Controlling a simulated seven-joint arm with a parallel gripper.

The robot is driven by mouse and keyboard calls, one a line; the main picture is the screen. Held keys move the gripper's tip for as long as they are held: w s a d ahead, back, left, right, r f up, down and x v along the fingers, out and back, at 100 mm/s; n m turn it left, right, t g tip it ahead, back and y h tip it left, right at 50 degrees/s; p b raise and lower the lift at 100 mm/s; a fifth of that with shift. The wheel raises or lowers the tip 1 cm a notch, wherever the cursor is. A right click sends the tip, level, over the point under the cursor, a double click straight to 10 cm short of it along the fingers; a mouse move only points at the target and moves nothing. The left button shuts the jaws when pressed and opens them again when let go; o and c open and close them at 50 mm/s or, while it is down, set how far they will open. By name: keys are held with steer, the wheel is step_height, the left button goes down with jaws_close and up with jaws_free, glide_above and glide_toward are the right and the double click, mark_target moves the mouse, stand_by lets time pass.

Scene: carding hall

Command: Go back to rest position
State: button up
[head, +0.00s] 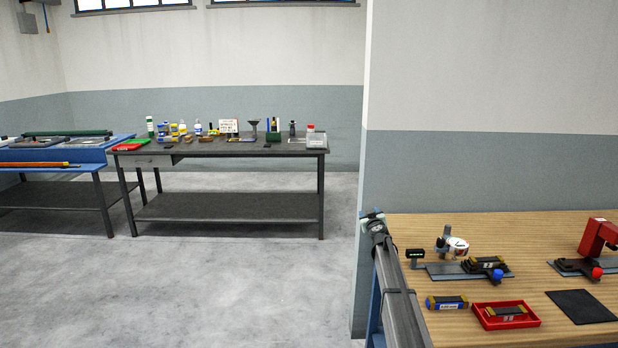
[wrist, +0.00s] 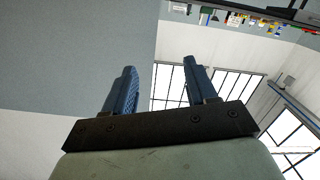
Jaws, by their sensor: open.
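My gripper (wrist: 158,80) shows in the wrist view. Its two blue fingers stand well apart with nothing between them. Past the fingertips that view shows a grey and white wall, barred windows and, at the upper right, a bench with small items seen upside down.
A wooden-topped bench (head: 445,233) at the right holds a red tray (head: 535,318), a dark mat (head: 583,307), a dial gauge (head: 456,246) and a red press (head: 598,235). A dark workbench (head: 225,148) and a blue table (head: 85,155) stand farther back. The grey floor (head: 230,290) between is clear.

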steer(key=s+a+f+g+y, duration=0.15)
steer(key=s+a+f, duration=0.25)
steer(key=s+f, duration=0.55)
steer(key=s+a+f+g+y, duration=0.1)
steer(key=s+a+f+g, duration=0.25)
steer(key=s+f, duration=0.65)
steer(key=s+a+f+g+y, duration=0.15)
steer(key=s+a+f, duration=0.3)
steer(key=f, duration=0.95)
steer(key=s+a+f+g, duration=0.1)
steer(key=s+f+g, duration=0.3)
steer(key=s+f, duration=0.7)
steer(key=s+f+m+g+h, duration=0.1)
steer(key=s+f+g, duration=0.3)
steer(key=s, duration=1.1)
steer(key=s+f+m+g, duration=0.1)
steer(key=s+f+g, duration=0.3)
steer(key=s, duration=1.2)
steer(key=s+d+g+h, duration=0.1)
steer(key=s+d+g, duration=0.1)
steer(key=s, duration=1)
steer(key=s+d+r+m+g+h, duration=0.1)
steer(key=s+d+g+h, duration=0.1)
steer(key=s, duration=1)
steer(key=shift+d+m+g, duration=0.3)
steer(key=shift+d+g, duration=0.45)
steer(key=shift+d, duration=0.1)
